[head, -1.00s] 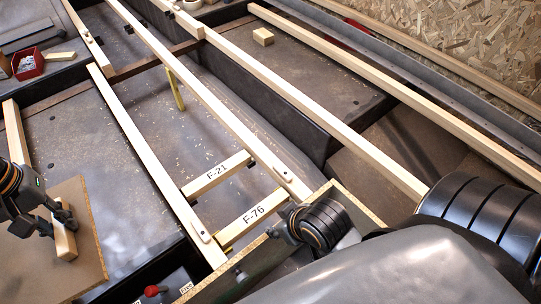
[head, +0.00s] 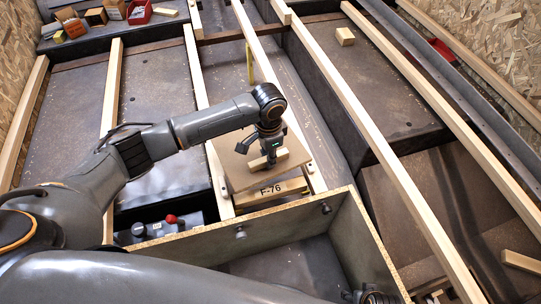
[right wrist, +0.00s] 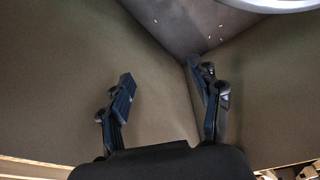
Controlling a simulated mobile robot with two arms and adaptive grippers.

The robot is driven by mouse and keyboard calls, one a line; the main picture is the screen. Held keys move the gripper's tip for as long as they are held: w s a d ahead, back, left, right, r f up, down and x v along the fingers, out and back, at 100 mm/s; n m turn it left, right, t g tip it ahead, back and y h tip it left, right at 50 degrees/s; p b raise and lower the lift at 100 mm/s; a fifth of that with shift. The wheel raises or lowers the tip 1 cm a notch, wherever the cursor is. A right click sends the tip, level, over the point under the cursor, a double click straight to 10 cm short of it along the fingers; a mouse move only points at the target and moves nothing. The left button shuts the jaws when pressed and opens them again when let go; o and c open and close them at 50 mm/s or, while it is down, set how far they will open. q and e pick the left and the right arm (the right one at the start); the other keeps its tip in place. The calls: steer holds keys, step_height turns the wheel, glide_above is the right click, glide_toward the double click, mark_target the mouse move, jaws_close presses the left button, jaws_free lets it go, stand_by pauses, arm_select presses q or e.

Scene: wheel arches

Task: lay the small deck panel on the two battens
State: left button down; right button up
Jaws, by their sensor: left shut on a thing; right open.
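The small deck panel (head: 237,171) is a thin brown board with a pale wooden block (head: 259,163) as a handle on top. My left gripper (head: 269,154) is shut on that block. The panel lies level between two long rails, over the battens. The front batten (head: 280,190), marked F-76, shows at the panel's near edge; the F-21 batten is hidden beneath it. I cannot tell whether the panel touches them. My right gripper (right wrist: 168,95) is open and empty in the right wrist view, with brown board surfaces behind it.
A chipboard-edged open box (head: 300,205) stands just in front of the panel. A black unit with a red knob (head: 171,218) is at its left. Long pale rails (head: 385,130) run along the bay. A small wood block (head: 345,36) and a red bin (head: 139,12) lie further back.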

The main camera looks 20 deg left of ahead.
arm_select(q)
step_height(320, 180, down, 2)
steer(key=shift+s+d+m+p, duration=0.15)
steer(key=shift+m+p, duration=0.15)
steer(key=shift+m, duration=0.5)
steer(key=shift+f, duration=0.4)
steer(key=shift+f+b, duration=0.25)
steer(key=shift+b, duration=0.15)
steer(key=shift+f+b, duration=0.35)
steer(key=shift+b, duration=0.1)
steer(key=shift+f+b, duration=0.65)
steer(key=shift+b, duration=0.15)
steer(key=shift+f+b, duration=0.9)
steer(key=shift+b, duration=0.2)
steer(key=shift+f+b, duration=0.35)
steer(key=shift+b, duration=0.1)
steer(key=f+b, duration=0.1)
steer(key=b, duration=0.1)
steer(key=shift+f+b, duration=0.3)
steer(key=shift+p, duration=0.3)
steer(key=shift+f, duration=0.9)
arm_select(e)
steer(key=w+v, duration=0.2)
steer(key=v, duration=0.6)
steer(key=w+r+v, duration=0.1)
steer(key=w+v, duration=0.1)
steer(key=v, duration=0.6)
steer(key=shift+s+r+t, duration=0.15)
steer(key=shift+r+t, duration=0.05)
steer(key=shift+t, duration=0.2)
